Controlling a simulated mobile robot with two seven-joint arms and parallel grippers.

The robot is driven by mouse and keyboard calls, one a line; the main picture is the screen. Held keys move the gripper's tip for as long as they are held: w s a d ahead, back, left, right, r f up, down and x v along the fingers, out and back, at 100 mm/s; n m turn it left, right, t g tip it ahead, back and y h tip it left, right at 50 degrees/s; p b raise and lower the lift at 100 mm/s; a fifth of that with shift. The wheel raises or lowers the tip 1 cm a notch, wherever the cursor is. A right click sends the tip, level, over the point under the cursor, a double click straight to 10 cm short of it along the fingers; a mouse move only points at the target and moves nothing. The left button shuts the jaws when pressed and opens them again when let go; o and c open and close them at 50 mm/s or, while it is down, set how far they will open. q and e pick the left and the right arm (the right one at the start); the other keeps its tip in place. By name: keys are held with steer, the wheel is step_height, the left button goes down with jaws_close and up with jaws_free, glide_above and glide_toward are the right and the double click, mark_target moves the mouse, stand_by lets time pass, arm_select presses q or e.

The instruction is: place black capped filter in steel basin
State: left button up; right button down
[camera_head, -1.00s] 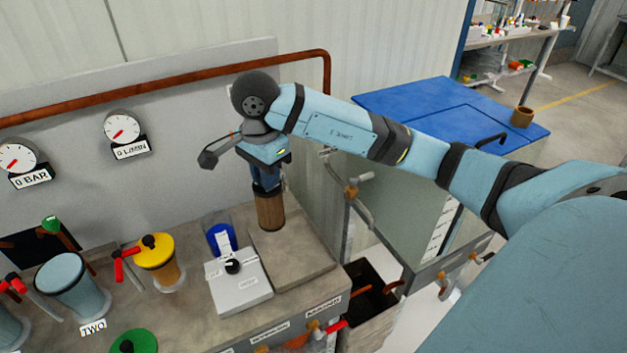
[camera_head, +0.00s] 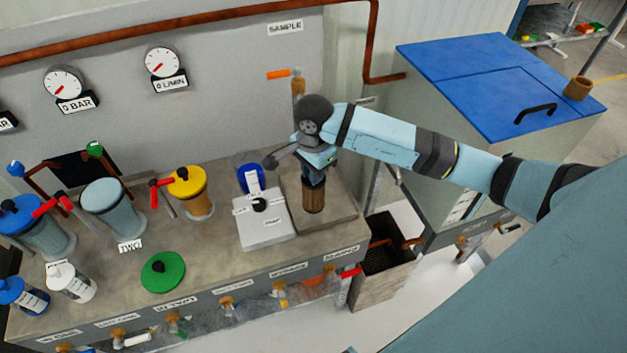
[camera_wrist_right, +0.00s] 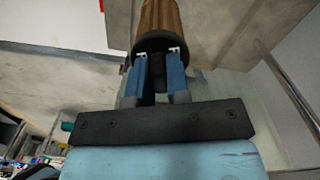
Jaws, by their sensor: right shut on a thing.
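The black capped filter (camera_head: 313,198) is a brown, ribbed cylinder. It hangs upright below my right gripper (camera_head: 314,177). The wrist view shows the blue fingers of this gripper (camera_wrist_right: 160,72) shut on the dark knob of the black cap, with the brown body (camera_wrist_right: 160,18) beyond. In the head view the filter is in front of a grey-beige rectangular surface (camera_head: 340,212) at the bench's right end, which may be the steel basin. I cannot tell whether its bottom touches that surface. My left gripper is not in view.
A white box with a black knob (camera_head: 264,224) and a blue-topped jar (camera_head: 251,180) stand just left of the filter. A yellow-capped filter (camera_head: 189,192) and a green lid (camera_head: 162,272) are farther left. A dark open bin (camera_head: 392,256) is below right.

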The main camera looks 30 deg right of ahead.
step_height(320, 180, down, 5)
steer(key=shift+r+p, duration=0.2)
steer(key=shift+p, duration=0.1)
steer(key=shift+f, duration=0.25)
steer(key=c, duration=1.1)
jaws_free()
